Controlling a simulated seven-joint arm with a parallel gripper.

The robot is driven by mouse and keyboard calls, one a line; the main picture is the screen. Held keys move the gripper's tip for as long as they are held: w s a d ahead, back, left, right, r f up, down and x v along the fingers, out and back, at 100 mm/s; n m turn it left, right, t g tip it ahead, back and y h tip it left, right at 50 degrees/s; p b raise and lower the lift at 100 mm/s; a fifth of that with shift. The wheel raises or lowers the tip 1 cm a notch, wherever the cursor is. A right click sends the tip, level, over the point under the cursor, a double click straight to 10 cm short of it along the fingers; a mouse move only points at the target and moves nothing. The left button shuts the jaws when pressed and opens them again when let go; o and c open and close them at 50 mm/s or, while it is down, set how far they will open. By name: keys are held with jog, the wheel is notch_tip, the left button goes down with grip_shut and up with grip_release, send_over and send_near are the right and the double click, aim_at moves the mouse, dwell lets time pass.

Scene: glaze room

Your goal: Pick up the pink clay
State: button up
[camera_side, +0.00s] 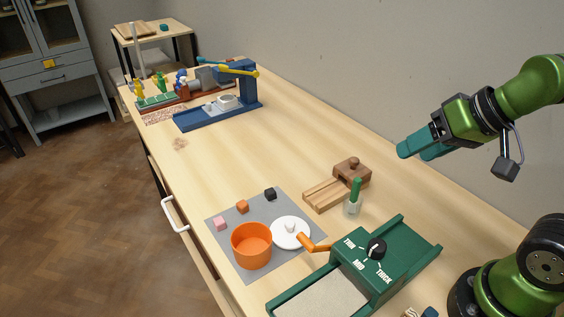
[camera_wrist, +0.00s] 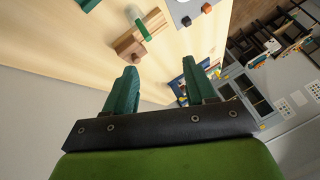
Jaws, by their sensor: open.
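The pink clay (camera_side: 220,223) is a small block at the left edge of a grey mat (camera_side: 245,272) on the table. It sits just beyond an orange pot (camera_side: 252,246) and beside an orange block (camera_side: 242,206); a black block (camera_side: 270,194) lies farther along the mat. My gripper (camera_side: 405,150) is in the air above the right side of the table, well away from the clay. Its teal fingers also show in the wrist view (camera_wrist: 162,85), apart with nothing between them. I cannot make out the pink clay in the wrist view.
A white lid (camera_side: 290,233) lies on the mat, beside an orange handle. A wooden block device (camera_side: 340,185), a cup with a green-handled tool (camera_side: 353,202) and a green slab roller (camera_side: 385,262) stand to the right. A blue press (camera_side: 225,105) is at the back.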

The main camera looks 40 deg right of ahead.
jog(key=w+a+f+g, duration=0.1)
jog(key=w+f, duration=0.1)
jog(key=m+g+y, duration=0.2)
jog(key=m+g, duration=0.4)
jog(key=m, duration=0.9)
send_over(219, 220)
jog(key=d, duration=0.7)
notch_tip(219, 220, down, 6)
jog(key=shift+y, duration=0.3)
jog(key=x, duration=1.7)
jog(key=shift+s, duration=0.25)
grip_shut()
